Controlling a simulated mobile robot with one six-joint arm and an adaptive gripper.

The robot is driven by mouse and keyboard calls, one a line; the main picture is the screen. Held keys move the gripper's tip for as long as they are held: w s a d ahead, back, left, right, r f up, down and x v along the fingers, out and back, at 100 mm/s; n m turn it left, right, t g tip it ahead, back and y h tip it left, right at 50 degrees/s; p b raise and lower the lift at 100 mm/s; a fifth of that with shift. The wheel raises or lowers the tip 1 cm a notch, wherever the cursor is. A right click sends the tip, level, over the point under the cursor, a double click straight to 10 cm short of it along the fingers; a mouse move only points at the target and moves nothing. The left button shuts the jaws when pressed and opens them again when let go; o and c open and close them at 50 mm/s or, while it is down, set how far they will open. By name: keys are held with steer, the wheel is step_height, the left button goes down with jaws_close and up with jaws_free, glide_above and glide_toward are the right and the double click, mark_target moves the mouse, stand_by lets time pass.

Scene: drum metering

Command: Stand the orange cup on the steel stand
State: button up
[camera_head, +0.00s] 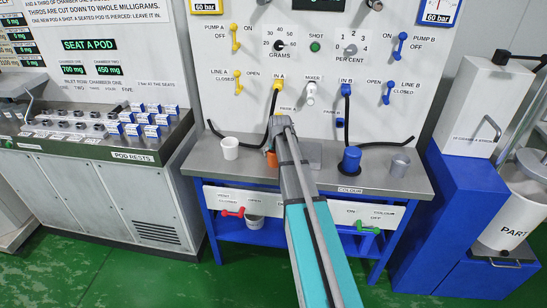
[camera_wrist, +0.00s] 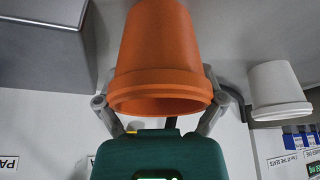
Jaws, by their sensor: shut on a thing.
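The orange cup (camera_wrist: 163,55) is between the two fingers of my gripper (camera_wrist: 160,108) in the wrist view, with one finger on each side near the rim. It has the same way up as the white cup beside it. In the head view only a small part of the orange cup (camera_head: 272,160) shows, left of my gripper (camera_head: 280,128); my arm hides the rest. A grey steel block (camera_head: 311,153), which looks like the stand, is just right of my arm. A grey block also fills the upper left of the wrist view (camera_wrist: 40,50). I cannot tell whether the cup touches the bench.
A white cup (camera_head: 230,148) stands left on the bench (camera_head: 205,165); it shows in the wrist view too (camera_wrist: 277,92). A blue cylinder (camera_head: 351,160) and a grey metal cup (camera_head: 400,164) stand to the right. Black hoses (camera_head: 260,132) hang at the back panel.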

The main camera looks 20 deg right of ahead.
steer(key=shift+r+p, duration=0.2)
steer(key=shift+p, duration=0.1)
step_height(320, 180, up, 2)
steer(key=shift+r+p, duration=0.2)
steer(key=shift+p, duration=0.95)
steer(key=s+d+r+p, duration=0.1)
steer(key=s+r+p, duration=0.2)
steer(key=s, duration=0.1)
steer(key=s+d+r+p, duration=0.1)
steer(key=s+r+p, duration=0.2)
steer(key=s, duration=0.2)
steer(key=s+d+r+p, duration=0.2)
steer(key=s+r+p, duration=0.2)
steer(key=shift+s+r, duration=0.1)
steer(key=shift+s, duration=0.1)
steer(key=shift+s+d+f+b, duration=0.9)
steer(key=shift+s+f+b, duration=0.2)
steer(key=shift+f+b, duration=0.2)
steer(key=shift+s+d+f+b, duration=0.85)
steer(key=shift+s+f+b, duration=0.2)
steer(key=shift+f+b, duration=0.2)
steer(key=shift+s+d+f+b, duration=0.9)
steer(key=shift+s+f+b, duration=0.2)
steer(key=shift+f+b, duration=0.15)
